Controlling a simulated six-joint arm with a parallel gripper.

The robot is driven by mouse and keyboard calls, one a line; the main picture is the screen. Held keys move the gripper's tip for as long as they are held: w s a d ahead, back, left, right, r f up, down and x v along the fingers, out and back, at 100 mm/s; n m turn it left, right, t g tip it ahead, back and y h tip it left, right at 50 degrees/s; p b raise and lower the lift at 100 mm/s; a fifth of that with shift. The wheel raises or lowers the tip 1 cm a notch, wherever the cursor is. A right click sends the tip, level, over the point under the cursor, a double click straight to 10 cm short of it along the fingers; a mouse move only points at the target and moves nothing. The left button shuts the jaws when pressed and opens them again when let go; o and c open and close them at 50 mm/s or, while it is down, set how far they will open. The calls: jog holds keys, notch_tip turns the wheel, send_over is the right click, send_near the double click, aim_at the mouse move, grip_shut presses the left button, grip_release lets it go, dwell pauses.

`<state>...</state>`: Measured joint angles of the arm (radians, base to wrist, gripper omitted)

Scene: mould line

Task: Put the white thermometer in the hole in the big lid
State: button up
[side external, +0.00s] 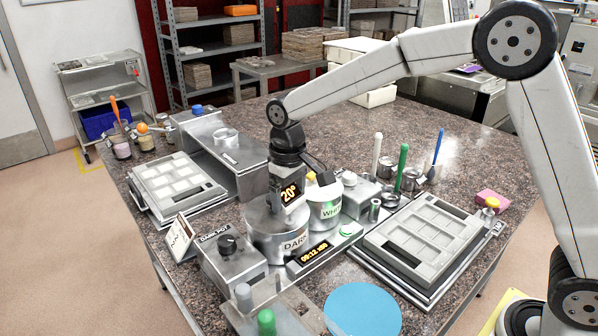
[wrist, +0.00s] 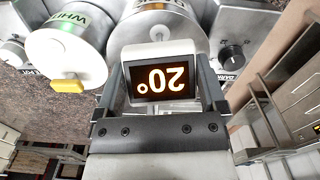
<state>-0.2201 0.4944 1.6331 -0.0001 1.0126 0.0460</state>
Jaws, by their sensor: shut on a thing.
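The white thermometer (wrist: 188,52) has a dark display reading 20° in orange. It sits between the two fingers of my gripper (wrist: 162,88), which is shut on it; the display also shows in the side view (side external: 290,193). My gripper (side external: 287,172) is above the large metal pot labelled DARK (side external: 292,245). The big lid (side external: 258,216) on that pot is partly covered by the thermometer. I cannot see the lid's hole, or tell whether the thermometer's lower end touches the lid or is in it.
The smaller pot labelled WHITE (side external: 328,212) stands close behind, with a yellow piece (wrist: 68,86) on it. A control box with a black knob (side external: 227,244) is at the front left. A mould tray (side external: 420,238) lies right, and a blue disc (side external: 362,310) in front.

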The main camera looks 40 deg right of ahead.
jog(key=shift+f, duration=1.3)
jog(key=shift+f, duration=0.15)
jog(key=o, duration=0.9)
jog(key=shift+o, duration=0.2)
jog(key=shift+r, duration=0.2)
jog(key=shift+r, duration=3.35)
jog(key=shift+s+f, duration=0.1)
